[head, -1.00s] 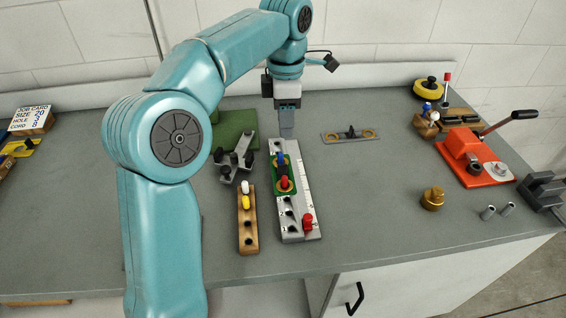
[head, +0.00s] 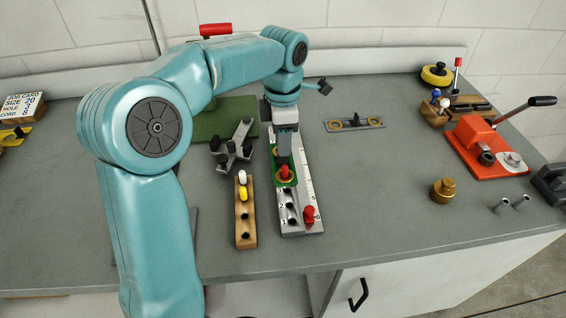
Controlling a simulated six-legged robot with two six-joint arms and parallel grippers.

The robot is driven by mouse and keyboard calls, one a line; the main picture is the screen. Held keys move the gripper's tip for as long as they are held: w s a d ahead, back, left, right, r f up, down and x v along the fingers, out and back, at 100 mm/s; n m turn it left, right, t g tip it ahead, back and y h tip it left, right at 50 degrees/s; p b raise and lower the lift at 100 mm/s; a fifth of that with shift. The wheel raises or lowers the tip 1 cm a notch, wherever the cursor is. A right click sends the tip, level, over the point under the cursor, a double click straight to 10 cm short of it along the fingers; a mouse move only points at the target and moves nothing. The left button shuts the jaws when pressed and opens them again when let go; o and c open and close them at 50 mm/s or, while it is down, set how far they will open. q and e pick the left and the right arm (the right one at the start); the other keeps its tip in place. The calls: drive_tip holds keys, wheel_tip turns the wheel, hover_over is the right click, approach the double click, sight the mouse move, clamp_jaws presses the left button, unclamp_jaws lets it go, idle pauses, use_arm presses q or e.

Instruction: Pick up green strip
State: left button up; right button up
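The green strip (head: 287,177) lies on the long light-grey numbered fixture (head: 307,192). A red peg (head: 285,171) stands in a yellow ring on the strip's near part. My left gripper (head: 284,158) points down over the far part of the strip and hides the blue peg seen there earlier. The fingers show as one grey block, so I cannot tell their opening or whether they touch anything. My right gripper is not in view.
Another red peg (head: 309,213) is at the fixture's near end. A wooden block (head: 244,223) with white and yellow pegs stands to its left, behind it a dark grey bracket (head: 231,151). A flat grey plate (head: 354,124) lies to the right. Bench between fixture and brass knob (head: 443,190) is clear.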

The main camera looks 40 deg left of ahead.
sight(283, 159)
use_arm(q)
drive_tip(key=f, duration=0.4)
drive_tip(key=shift+s+a+f+b, duration=0.1)
drive_tip(key=shift+s+b, duration=0.15)
drive_tip(key=shift+b, duration=0.1)
drive_tip(key=shift+w+f, duration=0.1)
drive_tip(key=shift+f, duration=0.2)
drive_tip(key=shift+r, duration=0.1)
drive_tip(key=shift+c, duration=0.9)
clamp_jaws()
